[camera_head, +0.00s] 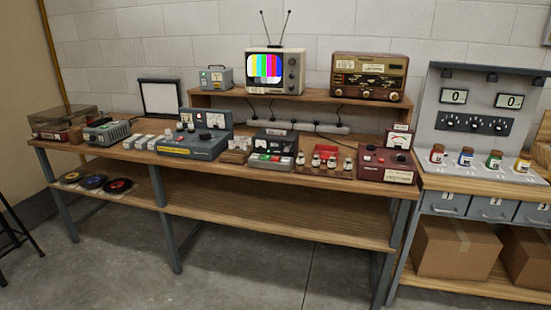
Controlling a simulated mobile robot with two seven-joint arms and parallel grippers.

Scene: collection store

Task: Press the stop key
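A wooden workbench (230,176) with grey metal legs carries a row of old devices. Near its front middle is a small grey device (270,167) with a bank of coloured keys on top, green and red among them. The key labels are too small to read, so I cannot tell which one is the stop key. A dark recorder-like unit (275,142) stands right behind it. Neither of my grippers is in view, and nothing touches the keys.
A blue-grey console (195,146) stands left. A television (275,71) and a radio (369,76) sit on the raised shelf. The floor in front is clear.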

